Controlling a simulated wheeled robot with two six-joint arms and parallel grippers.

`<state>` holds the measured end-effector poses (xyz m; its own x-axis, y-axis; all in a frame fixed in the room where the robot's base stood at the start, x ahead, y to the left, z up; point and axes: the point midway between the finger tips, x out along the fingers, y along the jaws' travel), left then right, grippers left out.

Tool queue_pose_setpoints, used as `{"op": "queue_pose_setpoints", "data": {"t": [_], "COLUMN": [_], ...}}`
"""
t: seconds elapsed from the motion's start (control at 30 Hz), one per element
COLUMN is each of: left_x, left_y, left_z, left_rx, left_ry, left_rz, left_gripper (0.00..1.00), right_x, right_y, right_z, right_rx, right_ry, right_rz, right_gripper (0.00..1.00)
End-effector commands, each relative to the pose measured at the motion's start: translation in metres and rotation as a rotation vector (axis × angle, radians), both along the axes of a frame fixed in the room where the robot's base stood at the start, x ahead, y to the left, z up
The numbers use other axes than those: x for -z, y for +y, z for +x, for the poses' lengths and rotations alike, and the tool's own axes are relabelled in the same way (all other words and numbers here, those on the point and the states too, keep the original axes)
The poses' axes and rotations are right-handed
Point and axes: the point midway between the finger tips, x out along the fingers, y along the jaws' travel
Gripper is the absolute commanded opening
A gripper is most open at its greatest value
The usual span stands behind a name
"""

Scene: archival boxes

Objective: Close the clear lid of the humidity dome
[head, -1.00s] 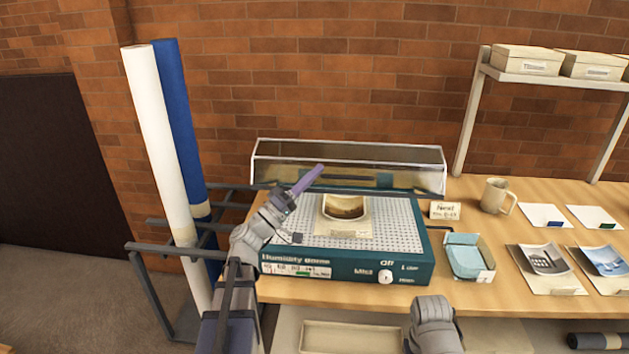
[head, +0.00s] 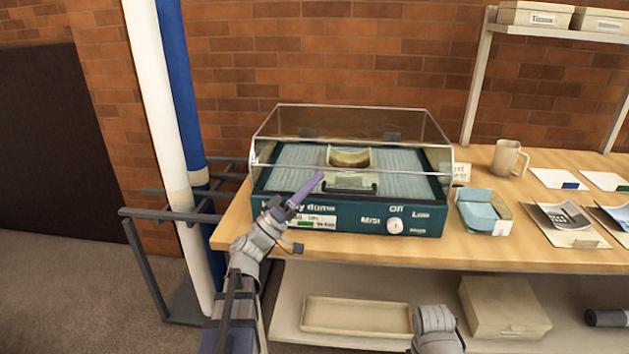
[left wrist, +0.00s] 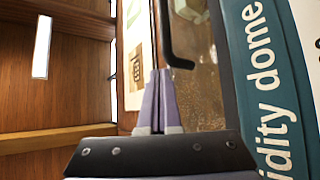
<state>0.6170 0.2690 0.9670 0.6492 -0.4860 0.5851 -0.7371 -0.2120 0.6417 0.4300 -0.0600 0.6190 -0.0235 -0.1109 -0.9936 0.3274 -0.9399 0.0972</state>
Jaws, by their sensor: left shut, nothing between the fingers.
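The humidity dome has a teal base (head: 270,207) with a perforated bed, and it stands on the wooden table. Its clear lid (head: 415,140) is down over the bed, with a black handle (head: 348,188) low on its front. I cannot tell whether its front edge fully meets the base. Inside lies a brown-toned curled photo (head: 349,157). My left gripper (head: 320,175) is shut and empty, just in front of the lid, left of the handle. In the left wrist view its purple fingers (left wrist: 158,75) are together near the handle (left wrist: 172,45). My right gripper's fingers are out of view.
Right of the dome are a small open box with blue sheets (head: 484,212), a mug (head: 508,157) and photos on folders (head: 565,222). White and blue rolls (head: 180,100) stand in a rack at left. A tray (head: 355,316) sits on the lower shelf.

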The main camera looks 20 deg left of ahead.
Motion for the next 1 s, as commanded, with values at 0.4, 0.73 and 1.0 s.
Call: {"op": "queue_pose_setpoints", "data": {"t": [0.4, 0.73, 1.0], "left_x": [0.032, 0.034, 0.039], "left_y": [-0.002, -0.004, -0.003], "left_z": [-0.003, -0.005, -0.01], "left_rx": [0.001, 0.004, 0.005], "left_ry": [0.003, 0.002, 0.001], "left_rz": [0.005, 0.005, 0.004], "left_gripper": [0.0, 0.0, 0.0], "right_x": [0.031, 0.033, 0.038], "right_y": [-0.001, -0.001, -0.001], "right_z": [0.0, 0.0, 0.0], "right_rx": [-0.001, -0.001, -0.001], "right_ry": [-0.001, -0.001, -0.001], "right_rz": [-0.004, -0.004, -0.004], "right_gripper": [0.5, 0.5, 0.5]}}
